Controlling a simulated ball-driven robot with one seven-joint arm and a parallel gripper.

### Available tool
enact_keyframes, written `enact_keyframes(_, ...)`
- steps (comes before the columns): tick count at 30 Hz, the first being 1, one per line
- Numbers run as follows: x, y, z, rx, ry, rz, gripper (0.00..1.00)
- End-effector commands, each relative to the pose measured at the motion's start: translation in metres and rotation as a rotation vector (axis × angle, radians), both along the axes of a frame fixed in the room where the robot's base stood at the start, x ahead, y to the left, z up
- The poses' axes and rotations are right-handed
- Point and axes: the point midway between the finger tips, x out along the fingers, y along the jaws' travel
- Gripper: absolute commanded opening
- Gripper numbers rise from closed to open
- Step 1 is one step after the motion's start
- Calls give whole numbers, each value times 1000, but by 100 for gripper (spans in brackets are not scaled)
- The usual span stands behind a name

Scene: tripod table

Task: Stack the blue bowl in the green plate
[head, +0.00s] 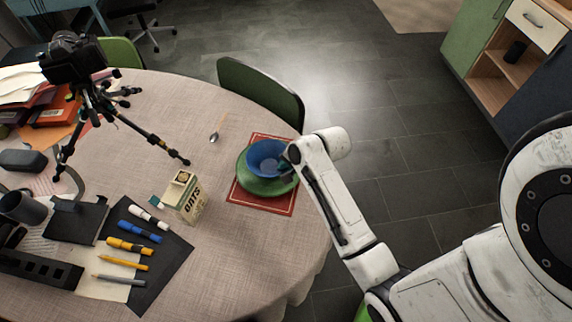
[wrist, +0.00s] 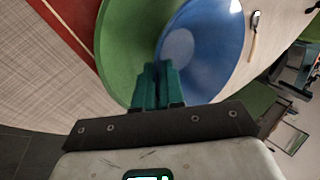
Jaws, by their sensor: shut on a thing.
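The blue bowl (head: 265,156) is over the green plate (head: 262,187) in the head view and looks slightly tilted. The plate lies on a red placemat (head: 289,207) near the table's right edge. In the wrist view the bowl (wrist: 200,45) covers the right part of the plate (wrist: 125,45). My gripper (wrist: 158,72) has its teal fingers close together on the bowl's near rim. In the head view my gripper (head: 284,168) reaches the bowl from the right and hides part of its rim. I cannot tell whether the bowl's base touches the plate.
An oats carton (head: 185,198) stands left of the placemat. A spoon (head: 217,128) lies behind it. A tripod with a camera (head: 72,58), pens and black sheets fill the table's left side. A green chair (head: 258,90) stands at the far edge.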

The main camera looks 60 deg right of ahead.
Motion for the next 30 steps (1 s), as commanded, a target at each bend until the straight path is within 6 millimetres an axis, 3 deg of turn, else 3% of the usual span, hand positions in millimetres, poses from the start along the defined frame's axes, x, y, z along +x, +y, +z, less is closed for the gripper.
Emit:
enact_keyframes(15,0,0,-7,0,-1,0,0)
enact_keyframes(16,0,0,-7,0,0,0,11)
enact_keyframes(23,0,0,-7,0,0,0,33)
enact_keyframes(30,0,0,-6,0,0,0,34)
